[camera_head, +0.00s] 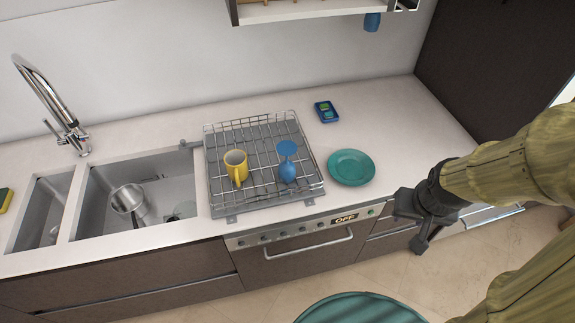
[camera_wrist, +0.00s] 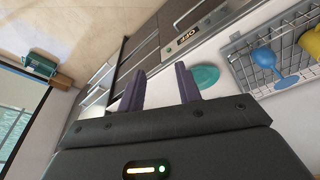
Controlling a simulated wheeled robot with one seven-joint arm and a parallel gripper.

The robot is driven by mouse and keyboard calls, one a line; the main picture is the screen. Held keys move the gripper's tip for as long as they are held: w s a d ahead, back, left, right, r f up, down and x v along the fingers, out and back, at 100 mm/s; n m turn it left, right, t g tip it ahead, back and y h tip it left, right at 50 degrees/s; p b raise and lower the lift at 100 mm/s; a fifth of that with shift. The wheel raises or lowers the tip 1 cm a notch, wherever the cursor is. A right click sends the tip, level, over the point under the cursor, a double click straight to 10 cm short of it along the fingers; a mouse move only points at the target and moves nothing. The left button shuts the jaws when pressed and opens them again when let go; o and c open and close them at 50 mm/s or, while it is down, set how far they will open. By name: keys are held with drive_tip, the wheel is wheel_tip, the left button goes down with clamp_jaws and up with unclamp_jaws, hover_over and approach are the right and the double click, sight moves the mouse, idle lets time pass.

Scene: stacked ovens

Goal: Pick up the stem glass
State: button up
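The blue stem glass (camera_head: 287,172) stands upside down in the wire dish rack (camera_head: 216,190), its flat round foot uppermost. It sits to the right of a yellow mug (camera_head: 235,165). In the wrist view, the glass (camera_wrist: 264,57) is at the upper right with the rack and mug. My gripper (camera_head: 412,222) is to the right of the rack, in front of the counter's edge and well apart from the glass. Its two fingers (camera_wrist: 160,82) are spread with nothing between them, so it is open and empty.
A teal plate (camera_head: 351,167) lies on the counter between the rack and my gripper. A blue tray-like item (camera_head: 326,111) lies behind it. A sink (camera_head: 110,205) with a metal pot (camera_head: 128,199) is at left. An oven (camera_head: 300,250) is below the rack. The right counter is mostly clear.

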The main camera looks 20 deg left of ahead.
drive_tip(key=w+a+f+n+t+y+b, duration=0.25)
drive_tip(key=w+a+f+n, duration=0.45)
drive_tip(key=a+f, duration=0.45)
drive_tip(key=a+f+m+t+y+b, duration=0.1)
drive_tip(key=a+t+y, duration=0.5)
drive_tip(key=a, duration=0.8)
drive_tip(key=shift+f+t, duration=0.75)
drive_tip(key=shift+t, duration=0.5)
drive_tip(key=shift+w, duration=0.15)
